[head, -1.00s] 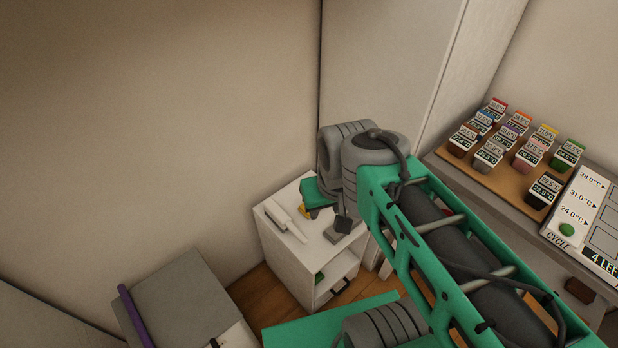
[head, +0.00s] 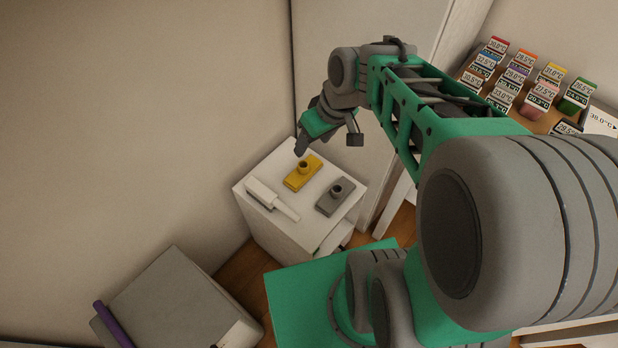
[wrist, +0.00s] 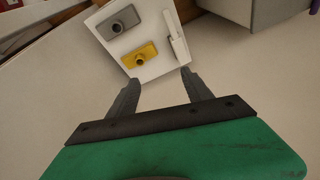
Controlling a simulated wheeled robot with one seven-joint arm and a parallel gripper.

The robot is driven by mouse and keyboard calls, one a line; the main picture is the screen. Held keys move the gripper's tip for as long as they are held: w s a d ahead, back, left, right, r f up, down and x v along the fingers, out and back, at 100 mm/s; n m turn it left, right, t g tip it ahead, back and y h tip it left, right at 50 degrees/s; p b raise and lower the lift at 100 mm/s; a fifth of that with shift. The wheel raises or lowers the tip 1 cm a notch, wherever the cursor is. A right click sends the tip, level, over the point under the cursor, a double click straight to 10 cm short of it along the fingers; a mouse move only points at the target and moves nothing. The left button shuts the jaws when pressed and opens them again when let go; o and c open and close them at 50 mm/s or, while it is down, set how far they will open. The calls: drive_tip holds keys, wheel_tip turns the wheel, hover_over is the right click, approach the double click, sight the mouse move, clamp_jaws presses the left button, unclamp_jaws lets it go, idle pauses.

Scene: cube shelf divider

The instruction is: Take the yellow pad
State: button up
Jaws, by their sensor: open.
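The yellow pad (head: 299,179) is a flat block with a round knob on top. It lies on the white cabinet top (head: 272,166), near its back edge. In the wrist view the yellow pad (wrist: 130,60) lies beyond my fingertips, roughly between their lines. My gripper (head: 299,146) is raised above and behind the pad, apart from it. Its two fingers show spread and empty in the wrist view (wrist: 161,76). In the head view the fingers overlap each other.
A grey pad (head: 335,197) of the same shape lies right of the yellow one. A white tool-like object (head: 272,199) lies to the left. A wall stands close behind the cabinet. A grey box (head: 175,300) stands at lower left.

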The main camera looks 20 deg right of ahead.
drive_tip(key=w+d+f+n+y+b, duration=0.15)
drive_tip(key=w+f+b, duration=0.25)
drive_tip(key=f, duration=0.6)
drive_tip(key=n+t+y+b, duration=0.45)
drive_tip(key=y+b, duration=0.25)
drive_tip(key=b, duration=0.4)
approach(299, 164)
drive_tip(key=shift+s+d+f+n, duration=0.15)
drive_tip(key=shift+d+f+n, duration=0.05)
drive_tip(key=shift+d, duration=0.2)
drive_tip(key=shift+s+d+f+n, duration=0.1)
drive_tip(key=shift+d+f+n, duration=0.1)
drive_tip(key=shift+d, duration=0.2)
drive_tip(key=shift+w, duration=0.1)
drive_tip(key=x, duration=0.5)
drive_tip(key=b+x, duration=0.1)
drive_tip(key=x, duration=0.1)
drive_tip(key=shift+a+r, duration=0.25)
drive_tip(key=shift+a, duration=0.15)
drive_tip(key=shift+c, duration=0.2)
clamp_jaws()
